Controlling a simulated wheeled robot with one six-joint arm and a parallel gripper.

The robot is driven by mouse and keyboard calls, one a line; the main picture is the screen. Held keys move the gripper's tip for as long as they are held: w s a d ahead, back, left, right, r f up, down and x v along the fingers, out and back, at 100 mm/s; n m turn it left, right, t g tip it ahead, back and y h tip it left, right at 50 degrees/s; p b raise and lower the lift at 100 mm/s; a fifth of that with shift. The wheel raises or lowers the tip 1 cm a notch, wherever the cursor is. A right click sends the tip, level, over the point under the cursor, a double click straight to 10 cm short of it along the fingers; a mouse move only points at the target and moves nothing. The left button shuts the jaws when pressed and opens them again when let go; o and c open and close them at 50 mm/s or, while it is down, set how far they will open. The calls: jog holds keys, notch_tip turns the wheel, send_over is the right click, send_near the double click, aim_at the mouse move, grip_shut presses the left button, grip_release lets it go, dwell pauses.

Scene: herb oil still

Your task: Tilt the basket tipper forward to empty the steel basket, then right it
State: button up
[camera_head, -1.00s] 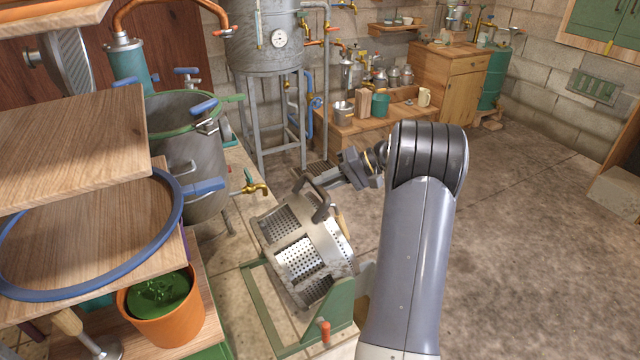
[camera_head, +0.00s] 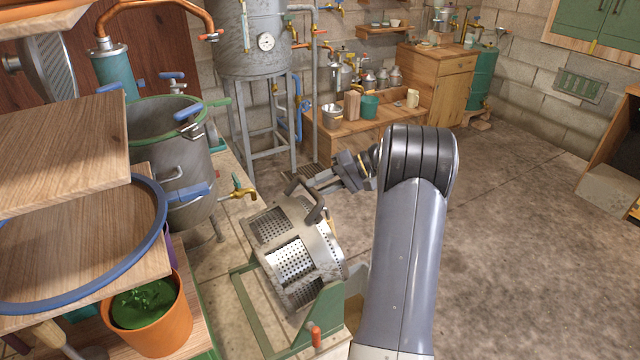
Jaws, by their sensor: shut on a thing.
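The steel basket (camera_head: 291,258), a perforated drum with pale metal bands, sits tilted in the green frame of the basket tipper (camera_head: 322,310). A dark handle bar (camera_head: 313,205) stands at the top of the basket. My gripper (camera_head: 318,188) is at this handle, shut on it, reaching in from the right. The fingertips are small in the picture and partly merge with the handle. An orange-red knob (camera_head: 315,334) is on the frame's near side. The inside of the basket is mostly hidden.
Left are wooden shelves (camera_head: 60,150) with a blue ring (camera_head: 150,240) and an orange pot of green stuff (camera_head: 155,318). A grey pot with a green rim (camera_head: 170,145) stands behind. A steel still (camera_head: 250,50) and a wooden bench (camera_head: 375,125) are at the back. The right floor is clear.

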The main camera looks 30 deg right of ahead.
jog(key=shift+o, duration=1.4)
jog(key=shift+d+f, duration=0.1)
jog(key=shift+f, duration=0.05)
jog(key=shift+o, duration=0.2)
jog(key=v, duration=1.1)
